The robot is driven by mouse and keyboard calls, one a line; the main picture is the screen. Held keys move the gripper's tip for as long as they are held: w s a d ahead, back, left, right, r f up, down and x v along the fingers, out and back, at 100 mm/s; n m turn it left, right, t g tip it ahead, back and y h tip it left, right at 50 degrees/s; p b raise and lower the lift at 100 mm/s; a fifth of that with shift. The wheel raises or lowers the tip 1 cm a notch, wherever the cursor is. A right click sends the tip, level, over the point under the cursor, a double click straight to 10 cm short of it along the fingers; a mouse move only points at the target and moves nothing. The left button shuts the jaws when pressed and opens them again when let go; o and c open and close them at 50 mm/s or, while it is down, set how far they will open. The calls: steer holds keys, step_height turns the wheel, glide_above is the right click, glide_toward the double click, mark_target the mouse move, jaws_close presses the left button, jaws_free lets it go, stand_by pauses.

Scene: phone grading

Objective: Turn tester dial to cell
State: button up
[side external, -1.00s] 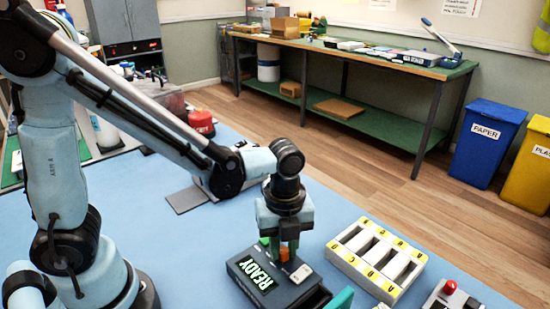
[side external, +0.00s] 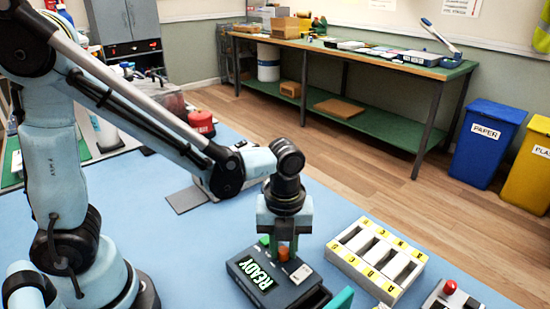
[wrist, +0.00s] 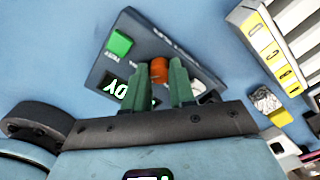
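The tester (side external: 277,279) is a dark box on the blue table, with a lit READY display (side external: 257,274). It also shows in the wrist view (wrist: 135,45), with a green button (wrist: 119,43). I cannot tell whether the fingers touch the dial. The dial's markings are not readable.
A white slotted tray (side external: 376,260) with yellow letter labels stands right of the tester. A box with a red button (side external: 450,287) is at the front right.

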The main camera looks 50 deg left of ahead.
mark_target(281, 248)
steer(key=o, duration=0.4)
steer(key=shift+o, duration=0.2)
steer(key=shift+r, duration=0.15)
step_height(281, 248, up, 12)
stand_by(0.5)
steer(key=a+f+n+t, duration=0.1)
steer(key=a+n+t, duration=0.2)
steer(key=n, duration=1)
steer(key=s+a+f+n+t, duration=0.1)
steer(key=a+n+t, duration=0.3)
steer(key=n, duration=0.9)
steer(key=a, duration=0.3)
steer(key=shift+s+a+f, duration=0.2)
steer(key=shift+s+f, duration=0.05)
steer(key=shift+f, duration=0.05)
